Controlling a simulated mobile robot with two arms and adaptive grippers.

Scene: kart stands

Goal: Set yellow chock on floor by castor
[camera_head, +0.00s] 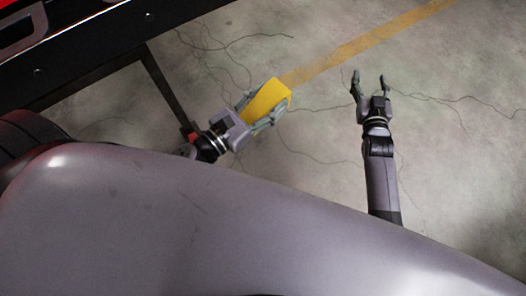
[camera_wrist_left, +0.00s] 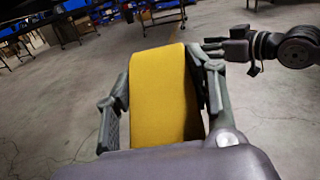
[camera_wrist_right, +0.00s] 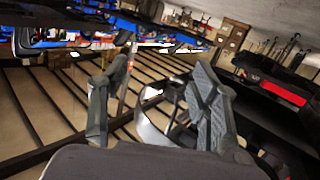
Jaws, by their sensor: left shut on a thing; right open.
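The yellow chock (camera_head: 266,99) is held between the fingers of my left gripper (camera_head: 262,110), above the concrete floor in the head view. In the left wrist view the chock (camera_wrist_left: 160,95) fills the space between both fingers, which press on its sides. My right gripper (camera_head: 370,84) is open and empty, to the right of the chock, over bare floor. It also shows open in the right wrist view (camera_wrist_right: 155,100). I cannot make out the castor in any view.
A dark stand with a red edge (camera_head: 60,50) fills the upper left, with a thin dark leg (camera_head: 165,88) near my left arm. A faded yellow line (camera_head: 365,42) crosses the cracked floor. The floor at right is clear. Boxes (camera_wrist_right: 232,38) stand far off.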

